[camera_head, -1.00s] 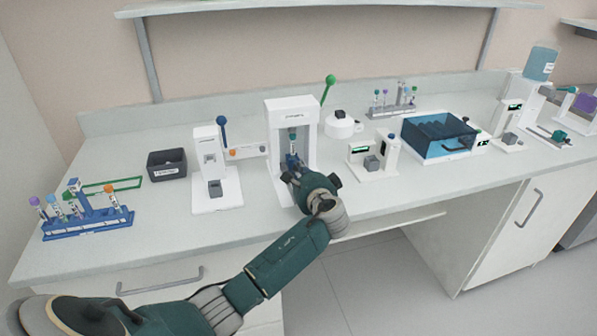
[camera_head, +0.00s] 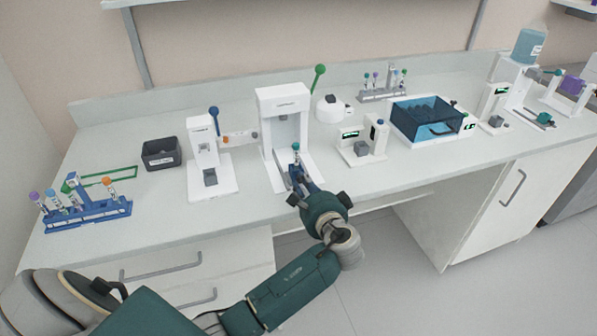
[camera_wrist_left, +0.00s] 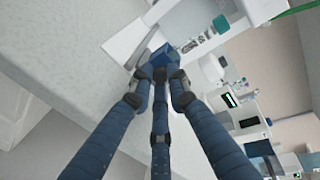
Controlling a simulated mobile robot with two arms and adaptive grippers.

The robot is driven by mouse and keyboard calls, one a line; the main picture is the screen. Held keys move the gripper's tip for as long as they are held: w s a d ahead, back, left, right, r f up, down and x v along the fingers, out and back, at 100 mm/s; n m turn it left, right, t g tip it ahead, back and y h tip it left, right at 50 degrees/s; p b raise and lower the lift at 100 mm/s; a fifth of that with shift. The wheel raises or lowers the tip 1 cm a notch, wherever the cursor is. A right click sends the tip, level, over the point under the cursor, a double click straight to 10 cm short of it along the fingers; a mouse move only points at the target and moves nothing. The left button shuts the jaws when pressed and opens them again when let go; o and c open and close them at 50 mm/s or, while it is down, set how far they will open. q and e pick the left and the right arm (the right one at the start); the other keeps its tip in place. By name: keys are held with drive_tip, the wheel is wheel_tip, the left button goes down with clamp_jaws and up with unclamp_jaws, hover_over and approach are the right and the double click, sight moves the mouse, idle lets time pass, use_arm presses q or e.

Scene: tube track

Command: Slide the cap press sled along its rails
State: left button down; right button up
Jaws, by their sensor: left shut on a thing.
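The cap press (camera_head: 284,97) is a white frame with a green-knobbed lever (camera_head: 319,71), standing mid-counter. Its blue sled (camera_head: 296,170) carries an upright tube with a teal cap (camera_head: 296,148). The sled is at the front of the press, with the tube in front of the press opening. My left gripper (camera_head: 303,186) is at the sled's front end, shut on the sled, near the counter's front edge. In the left wrist view the blue sled (camera_wrist_left: 163,54) shows at the tips of the dark fingers (camera_wrist_left: 160,74); its gripped part is mostly hidden. My right gripper is out of view.
A white device with a blue lever (camera_head: 207,152) stands left of the press. A small white device with a grey block (camera_head: 361,148) stands to its right. A blue tube rack (camera_head: 88,214) and dark bin (camera_head: 161,153) are further left. The blue clear-lidded box (camera_head: 428,118) is right.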

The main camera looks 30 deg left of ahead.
use_arm(q)
drive_tip(key=shift+d+f, duration=0.2)
drive_tip(key=c, duration=1.9)
unclamp_jaws()
drive_tip(key=shift+c, duration=0.2)
drive_tip(key=shift+s+d+r, duration=0.15)
drive_tip(key=shift+d+r, duration=0.05)
drive_tip(key=v, duration=1.2)
